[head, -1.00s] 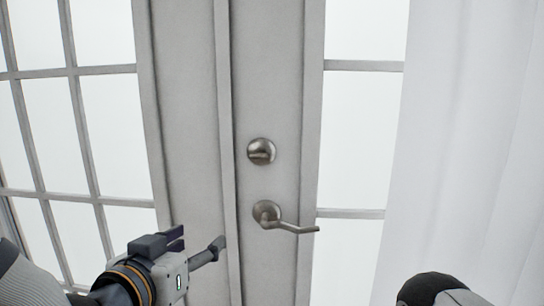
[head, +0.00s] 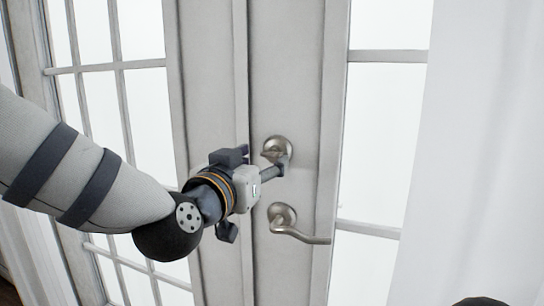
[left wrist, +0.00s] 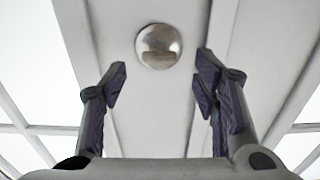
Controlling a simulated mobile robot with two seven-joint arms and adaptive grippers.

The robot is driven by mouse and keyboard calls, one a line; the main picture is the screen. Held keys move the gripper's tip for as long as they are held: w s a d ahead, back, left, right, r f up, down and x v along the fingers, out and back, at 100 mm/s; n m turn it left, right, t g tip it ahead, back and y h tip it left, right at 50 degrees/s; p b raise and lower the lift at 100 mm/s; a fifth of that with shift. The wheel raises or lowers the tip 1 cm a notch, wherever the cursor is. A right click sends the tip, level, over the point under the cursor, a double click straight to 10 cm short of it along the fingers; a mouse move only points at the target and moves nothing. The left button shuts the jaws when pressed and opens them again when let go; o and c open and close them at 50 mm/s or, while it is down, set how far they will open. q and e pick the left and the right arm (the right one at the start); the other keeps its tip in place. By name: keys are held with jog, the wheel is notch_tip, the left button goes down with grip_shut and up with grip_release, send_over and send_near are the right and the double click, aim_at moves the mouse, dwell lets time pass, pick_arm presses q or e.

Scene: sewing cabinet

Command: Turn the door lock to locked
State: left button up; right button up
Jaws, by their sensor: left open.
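The door lock (head: 278,143) is a round metal disc with a small turn piece, set on the pale door above the lever handle (head: 285,218). In the head view my left gripper (head: 272,166) is at the lock, with a finger overlapping its lower edge. In the left wrist view the lock (left wrist: 158,43) shows just beyond and between the spread fingertips, apart from both. Its turn piece looks roughly crosswise there. The left gripper is open and empty. Contact with the lock cannot be made out in the head view. My right gripper is out of view.
The lever handle sticks out to the right just below the lock. Paned windows (head: 140,105) stand left of the door frame. A white curtain (head: 480,150) hangs at the right. The door surface around the lock is otherwise clear.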

aim_at(270, 154)
pick_arm(q)
jog(key=x, duration=0.5)
jog(key=shift+w+d, duration=0.1)
jog(key=shift+w, duration=0.05)
jog(key=shift+c, duration=0.2)
jog(key=c, duration=1.1)
jog(key=shift+c, duration=0.2)
